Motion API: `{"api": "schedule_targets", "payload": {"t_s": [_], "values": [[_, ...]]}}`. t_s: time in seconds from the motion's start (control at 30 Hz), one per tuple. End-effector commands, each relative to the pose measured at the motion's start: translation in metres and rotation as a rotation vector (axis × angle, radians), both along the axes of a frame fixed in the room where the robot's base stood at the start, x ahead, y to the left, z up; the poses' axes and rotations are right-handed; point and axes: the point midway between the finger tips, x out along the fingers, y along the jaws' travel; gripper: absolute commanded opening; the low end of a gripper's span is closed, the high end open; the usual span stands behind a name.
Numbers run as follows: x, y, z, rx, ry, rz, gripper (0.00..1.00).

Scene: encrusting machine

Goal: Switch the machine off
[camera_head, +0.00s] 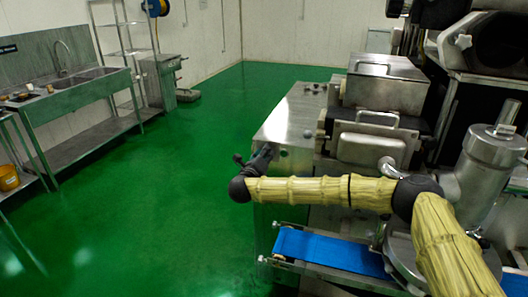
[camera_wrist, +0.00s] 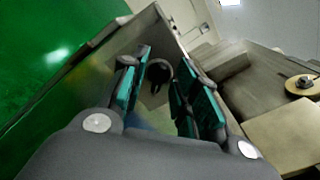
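The steel encrusting machine (camera_head: 290,115) stands at the right, with a blue conveyor belt (camera_head: 330,252) low at its front. My gripper (camera_head: 262,155) is at the left side of the machine's steel cabinet, close to its upper edge. In the wrist view, my gripper (camera_wrist: 162,72) has its two teal-padded fingers apart. A dark round knob (camera_wrist: 158,71) on the cabinet face (camera_wrist: 160,98) shows in the gap between them. I cannot tell whether either finger touches it. In the head view the knob is hidden behind my gripper, and its setting cannot be read.
A steel sink bench (camera_head: 85,90) lines the left wall, with a shelf rack (camera_head: 122,50) and a small steel unit (camera_head: 160,80) behind it. An orange bucket (camera_head: 8,178) sits at the far left. The green floor (camera_head: 170,190) between bench and machine is clear.

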Motion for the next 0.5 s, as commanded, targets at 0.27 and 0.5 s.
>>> {"api": "schedule_targets", "payload": {"t_s": [0.27,0.5], "values": [[0.004,-0.0011,-0.0002,0.0,0.001,0.001,0.3],[0.0038,-0.0009,0.0,0.0,0.0,0.001,0.05]]}}
